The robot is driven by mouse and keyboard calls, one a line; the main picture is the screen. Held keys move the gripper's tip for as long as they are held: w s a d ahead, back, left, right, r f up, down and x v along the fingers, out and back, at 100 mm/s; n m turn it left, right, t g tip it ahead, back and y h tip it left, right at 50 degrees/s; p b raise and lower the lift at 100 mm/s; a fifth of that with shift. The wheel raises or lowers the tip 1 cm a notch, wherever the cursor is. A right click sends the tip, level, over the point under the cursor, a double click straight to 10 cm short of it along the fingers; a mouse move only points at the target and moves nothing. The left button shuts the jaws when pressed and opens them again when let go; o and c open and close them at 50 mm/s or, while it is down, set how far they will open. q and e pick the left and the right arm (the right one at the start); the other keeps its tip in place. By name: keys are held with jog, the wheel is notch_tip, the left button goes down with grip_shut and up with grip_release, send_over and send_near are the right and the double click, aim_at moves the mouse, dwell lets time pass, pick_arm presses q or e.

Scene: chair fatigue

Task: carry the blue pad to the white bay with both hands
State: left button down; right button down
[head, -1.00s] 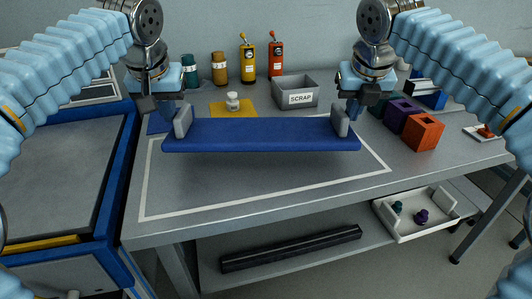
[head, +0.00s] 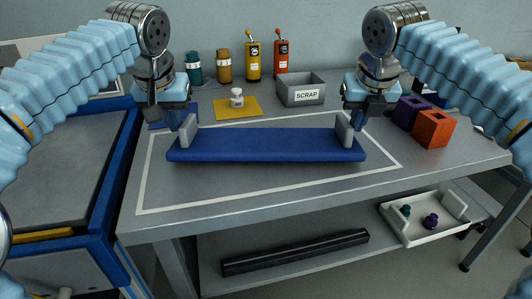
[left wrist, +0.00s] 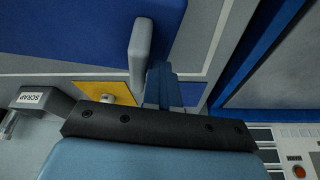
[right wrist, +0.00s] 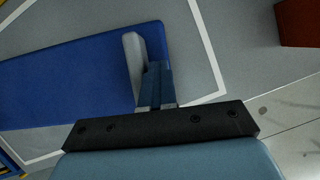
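The blue pad (head: 265,145) spans between my two grippers, roughly level, with a grey upright handle at each end. The white bay (head: 270,191) is an outlined rectangle on the grey table; the pad is over its area, and I cannot tell whether it touches the tabletop. My left gripper (head: 175,119) is at the pad's left handle, also seen in the left wrist view (left wrist: 138,55). My right gripper (head: 357,119) is at the right handle, also seen in the right wrist view (right wrist: 134,65). Both appear shut on the handles; the fingers partly hide each other.
Orange (head: 433,130) and purple blocks are to the right. A black bar (head: 295,252) and white tray (head: 425,222) are below.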

pick_arm(q)
jog(key=c, duration=1.9)
grip_release()
jog(key=shift+s+d+r, duration=0.1)
jog(key=shift+d, duration=0.1)
pick_arm(e)
jog(key=shift+s+a+r, duration=0.1)
jog(key=shift+a+r, duration=0.05)
pick_arm(q)
jog(key=o, duration=0.5)
jog(key=shift+a, duration=0.45)
jog(key=shift+c, duration=0.2)
pick_arm(e)
jog(key=shift+d, duration=0.5)
pick_arm(q)
jog(key=shift+a, duration=0.15)
pick_arm(e)
jog(key=c, duration=1.4)
grip_release()
jog(key=shift+d, duration=0.1)
jog(key=shift+c, duration=0.2)
pick_arm(q)
jog(key=shift+r, duration=0.1)
jog(key=v, duration=1.1)
jog(key=shift+s+r, duration=0.25)
jog(key=shift+r, duration=0.1)
pick_arm(e)
jog(key=v, duration=1.2)
jog(key=shift+d, duration=0.15)
